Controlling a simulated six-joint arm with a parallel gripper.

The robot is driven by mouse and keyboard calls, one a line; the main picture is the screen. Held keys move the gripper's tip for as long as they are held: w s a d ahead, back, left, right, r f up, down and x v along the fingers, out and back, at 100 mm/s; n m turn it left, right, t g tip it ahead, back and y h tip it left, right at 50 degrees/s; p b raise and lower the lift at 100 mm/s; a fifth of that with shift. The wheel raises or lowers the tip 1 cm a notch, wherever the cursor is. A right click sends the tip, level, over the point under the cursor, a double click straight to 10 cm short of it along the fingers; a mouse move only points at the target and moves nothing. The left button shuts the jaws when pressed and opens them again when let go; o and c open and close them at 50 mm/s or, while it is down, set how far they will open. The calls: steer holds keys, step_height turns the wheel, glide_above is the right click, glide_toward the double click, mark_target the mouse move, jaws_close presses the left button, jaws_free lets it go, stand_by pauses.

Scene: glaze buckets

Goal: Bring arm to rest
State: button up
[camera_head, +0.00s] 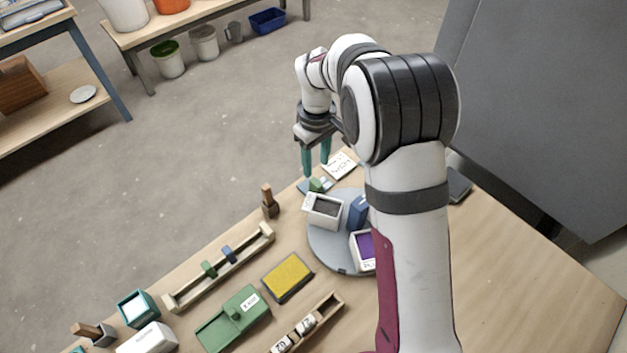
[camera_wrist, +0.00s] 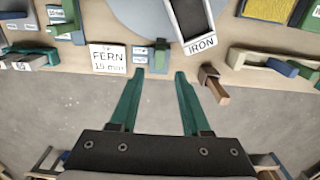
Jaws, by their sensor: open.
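My gripper (camera_head: 316,160) is open and empty, with its two green fingers pointing down over the far edge of the wooden table (camera_head: 510,270). A white card reading FERN (camera_wrist: 108,59) lies left of the fingertips, and a bucket labelled IRON (camera_wrist: 201,44) stands on the round grey turntable to the right. My arm's upper links hide part of the table and turntable.
The round grey turntable (camera_head: 322,246) carries a white bucket (camera_head: 324,209), a blue block (camera_head: 358,211) and a purple-filled bucket (camera_head: 364,249). Nearby are a yellow sponge (camera_head: 288,277), a green box (camera_head: 232,322) and a wooden rack (camera_head: 190,285). The table's right side is largely clear.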

stand_by(0.3)
steer(key=s+d+r+m+y, duration=0.1)
steer(key=s+d+r+m, duration=0.3)
steer(key=s+r, duration=0.3)
steer(key=s+d+r+m, duration=0.3)
steer(key=s+r+m, duration=0.1)
steer(key=s, duration=0.6)
steer(key=s+d+m, duration=0.1)
steer(key=s+m, duration=0.5)
steer(key=s, duration=0.7)
steer(key=shift+s+d+f+m+y, duration=0.15)
steer(key=shift+d+f+m+y, duration=0.15)
steer(key=shift+y, duration=0.1)
